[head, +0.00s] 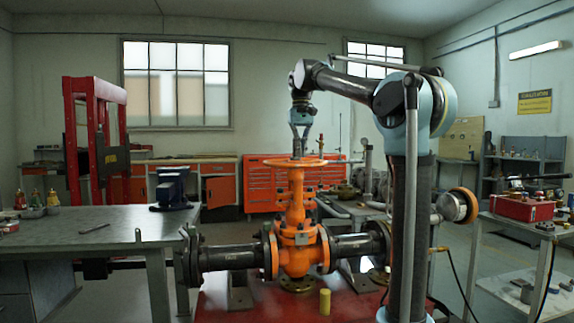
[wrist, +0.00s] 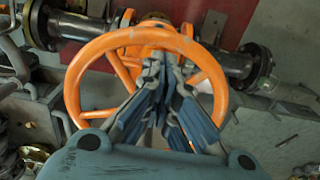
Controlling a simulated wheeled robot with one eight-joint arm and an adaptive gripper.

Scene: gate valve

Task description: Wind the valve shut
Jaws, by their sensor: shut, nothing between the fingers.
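The orange gate valve (head: 294,245) stands upright in a dark pipe run, with its orange handwheel (head: 268,162) lying flat on top. In the wrist view the wheel's rim and spokes show as a large orange ring (wrist: 73,88). My gripper (head: 300,151) points down over the wheel from above. In the wrist view its blue-grey fingers (wrist: 163,68) are shut with nothing held, and lie in front of the wheel's middle and near side. They hide the hub and part of the spokes. I cannot tell whether the fingertips touch the wheel.
Dark flanged pipes (head: 230,257) run out on both sides of the valve, above a red base plate (head: 258,307). A steel workbench (head: 95,228) with a blue vice (head: 173,188) stands at left. A cart with a red toolbox (head: 522,207) stands at right. A small yellow cylinder (head: 325,301) stands in front.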

